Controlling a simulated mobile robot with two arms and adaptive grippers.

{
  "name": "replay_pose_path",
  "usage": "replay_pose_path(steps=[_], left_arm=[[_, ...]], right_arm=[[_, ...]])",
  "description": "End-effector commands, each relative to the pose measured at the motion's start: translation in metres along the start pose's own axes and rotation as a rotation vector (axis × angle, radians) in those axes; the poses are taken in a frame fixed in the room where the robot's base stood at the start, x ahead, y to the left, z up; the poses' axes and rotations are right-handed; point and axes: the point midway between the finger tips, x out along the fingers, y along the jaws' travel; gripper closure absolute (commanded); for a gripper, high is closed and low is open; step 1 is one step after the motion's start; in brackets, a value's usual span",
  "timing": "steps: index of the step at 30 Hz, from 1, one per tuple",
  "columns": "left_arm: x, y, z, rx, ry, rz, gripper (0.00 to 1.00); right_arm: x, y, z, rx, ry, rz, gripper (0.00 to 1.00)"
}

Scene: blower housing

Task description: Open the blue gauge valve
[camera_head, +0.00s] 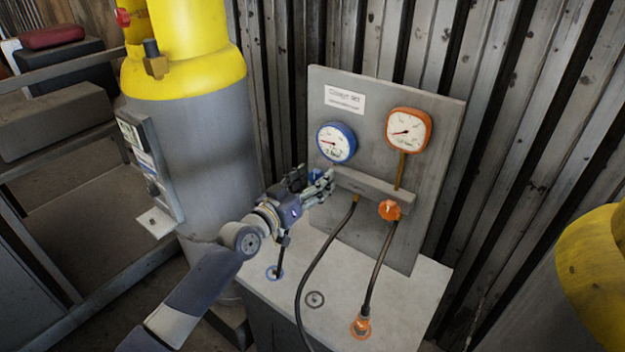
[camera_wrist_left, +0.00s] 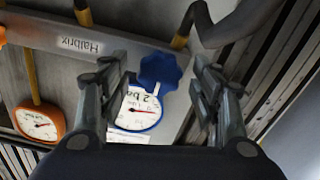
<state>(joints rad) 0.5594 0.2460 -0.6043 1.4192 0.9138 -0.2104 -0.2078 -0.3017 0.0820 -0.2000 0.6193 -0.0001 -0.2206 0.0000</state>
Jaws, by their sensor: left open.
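The blue gauge valve is a lobed blue knob (camera_wrist_left: 159,72), seen between my open left fingers in the left wrist view. In the head view, a small patch of the blue knob (camera_head: 315,177) shows behind my left gripper (camera_head: 318,186). The left gripper (camera_wrist_left: 165,85) is open with a finger on each side of the knob; I cannot tell whether it touches. The blue-rimmed gauge (camera_head: 336,143) sits above the knob on the grey panel (camera_head: 440,150); it also shows in the wrist view (camera_wrist_left: 140,112). My right gripper is not in view.
An orange gauge (camera_head: 408,130) and orange valve knob (camera_head: 389,210) are to the right on the panel. Dark hoses (camera_head: 318,262) hang to the pale cabinet top (camera_head: 400,290). A yellow-topped grey tank (camera_head: 200,140) stands left; another yellow one (camera_head: 595,270) is at right.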

Motion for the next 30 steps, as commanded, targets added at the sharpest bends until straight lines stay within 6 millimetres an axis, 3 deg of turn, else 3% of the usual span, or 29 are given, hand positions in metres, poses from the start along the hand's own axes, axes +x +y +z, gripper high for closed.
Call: replay_pose_path(steps=[6, 12, 22, 30], left_arm=[[0.0001, 0.0002, -0.0003, 0.000, 0.000, 0.000, 0.44], [0.0000, 0.0001, -0.0002, 0.000, 0.000, 0.000, 0.86], [-0.0001, -0.0001, 0.0001, -0.023, 0.000, 0.000, 0.86], [-0.0001, -0.0005, 0.0006, -0.162, 0.001, 0.001, 0.86]], right_arm=[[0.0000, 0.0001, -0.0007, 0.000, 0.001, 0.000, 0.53], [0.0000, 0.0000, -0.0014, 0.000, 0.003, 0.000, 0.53], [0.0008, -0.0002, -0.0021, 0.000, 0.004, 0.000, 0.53], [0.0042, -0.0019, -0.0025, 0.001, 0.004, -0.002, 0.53]])
